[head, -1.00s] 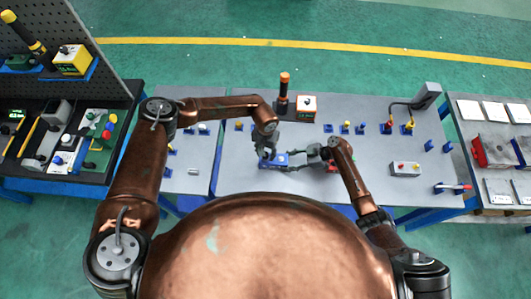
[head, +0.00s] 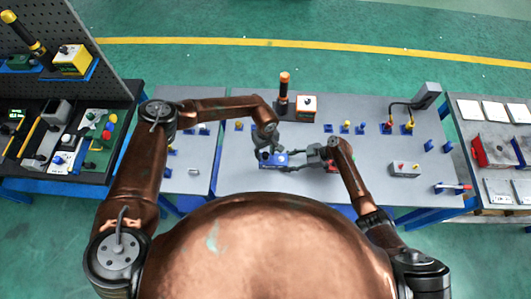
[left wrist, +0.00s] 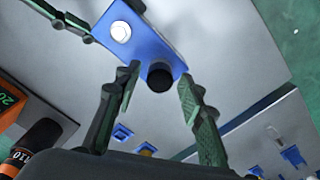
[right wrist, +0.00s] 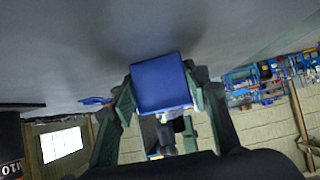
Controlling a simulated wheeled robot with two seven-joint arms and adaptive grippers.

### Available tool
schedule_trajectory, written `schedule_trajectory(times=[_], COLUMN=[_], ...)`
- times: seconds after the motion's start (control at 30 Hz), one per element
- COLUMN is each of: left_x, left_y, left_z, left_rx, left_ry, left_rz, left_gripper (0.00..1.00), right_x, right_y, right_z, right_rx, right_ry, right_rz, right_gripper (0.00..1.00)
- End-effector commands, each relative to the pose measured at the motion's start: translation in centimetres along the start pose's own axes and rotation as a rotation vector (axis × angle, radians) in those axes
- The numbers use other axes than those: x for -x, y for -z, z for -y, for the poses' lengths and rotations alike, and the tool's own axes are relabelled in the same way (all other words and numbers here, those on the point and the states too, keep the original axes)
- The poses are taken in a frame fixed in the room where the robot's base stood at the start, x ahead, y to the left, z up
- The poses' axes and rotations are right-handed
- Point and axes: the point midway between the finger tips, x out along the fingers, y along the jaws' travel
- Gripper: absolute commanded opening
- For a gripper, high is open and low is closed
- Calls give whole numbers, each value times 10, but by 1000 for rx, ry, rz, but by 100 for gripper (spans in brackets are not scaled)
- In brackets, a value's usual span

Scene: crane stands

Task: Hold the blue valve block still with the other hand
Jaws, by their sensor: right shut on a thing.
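The blue valve block (head: 273,159) is over the middle of the grey bench, between my two grippers. In the left wrist view the block (left wrist: 150,45) has a silver round fitting and a black knob (left wrist: 160,76) on its face. My right gripper (head: 291,161) comes in from the right and is shut on the block; its fingers flank the block (right wrist: 160,84) in the right wrist view. My left gripper (left wrist: 159,76) is open, its fingertips on either side of the black knob with visible gaps. Whether the block touches the bench is unclear.
An orange-topped black cylinder (head: 283,92) and a white-and-orange box (head: 306,107) stand behind the grippers. A grey box with knobs (head: 405,169) and several small blue fittings are to the right.

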Motion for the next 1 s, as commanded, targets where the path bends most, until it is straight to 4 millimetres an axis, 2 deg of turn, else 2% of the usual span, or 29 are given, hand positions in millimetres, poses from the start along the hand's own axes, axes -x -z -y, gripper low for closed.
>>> schedule_trajectory(times=[0.2,0.47,0.7,0.83,1.0], left_x=[0,0,0,0,0], left_y=[0,0,0,0,0], left_z=[0,0,0,0,0], left_rx=[277,434,738,817,825], left_ry=[-1,0,1,0,0], left_rz=[1,1,0,0,0], left_gripper=[37,37,37,37,37], right_x=[0,0,0,0,0], right_y=[0,0,0,0,0], right_z=[0,0,0,0,0], right_rx=[0,0,0,0,0], right_ry=[0,0,0,0,0], right_rz=[0,0,0,0,0], right_gripper=[10,10,10,10,10])
